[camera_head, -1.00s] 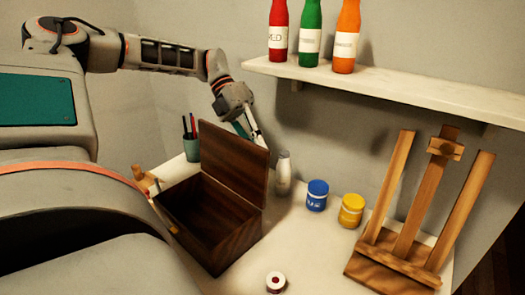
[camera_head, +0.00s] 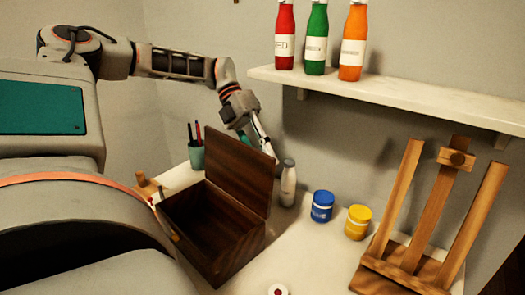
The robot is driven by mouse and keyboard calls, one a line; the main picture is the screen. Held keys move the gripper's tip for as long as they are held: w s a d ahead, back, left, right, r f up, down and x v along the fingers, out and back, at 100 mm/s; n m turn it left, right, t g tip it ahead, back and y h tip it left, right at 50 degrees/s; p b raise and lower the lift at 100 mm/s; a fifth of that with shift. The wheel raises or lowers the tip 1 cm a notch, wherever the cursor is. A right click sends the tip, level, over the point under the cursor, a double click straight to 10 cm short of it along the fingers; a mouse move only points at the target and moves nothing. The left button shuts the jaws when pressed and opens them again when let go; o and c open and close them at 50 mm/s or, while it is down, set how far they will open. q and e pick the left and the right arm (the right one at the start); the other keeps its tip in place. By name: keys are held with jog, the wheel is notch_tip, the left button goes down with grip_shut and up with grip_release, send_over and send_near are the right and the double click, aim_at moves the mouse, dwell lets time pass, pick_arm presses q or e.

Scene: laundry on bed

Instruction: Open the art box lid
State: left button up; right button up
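The brown wooden art box (camera_head: 236,255) stands on the white table, left of the middle. Its lid (camera_head: 238,170) is raised, standing up and leaning back a little, and the dark inside shows empty where I can see it. My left gripper (camera_head: 264,146) is just behind the lid's top edge, pointing down and to the right. The lid hides part of it, so I cannot tell whether the fingers are open or shut, or whether they touch the lid. My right gripper is not in view.
A white bottle (camera_head: 288,184) stands close right of the lid, with a blue jar (camera_head: 322,206) and a yellow jar (camera_head: 358,222) beyond. A wooden easel (camera_head: 428,225) is at the right. A pen cup (camera_head: 197,155) stands behind the box. A shelf (camera_head: 390,95) holds three bottles.

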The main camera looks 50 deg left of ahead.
pick_arm(q)
jog(key=v, duration=1.2)
dwell(0.3)
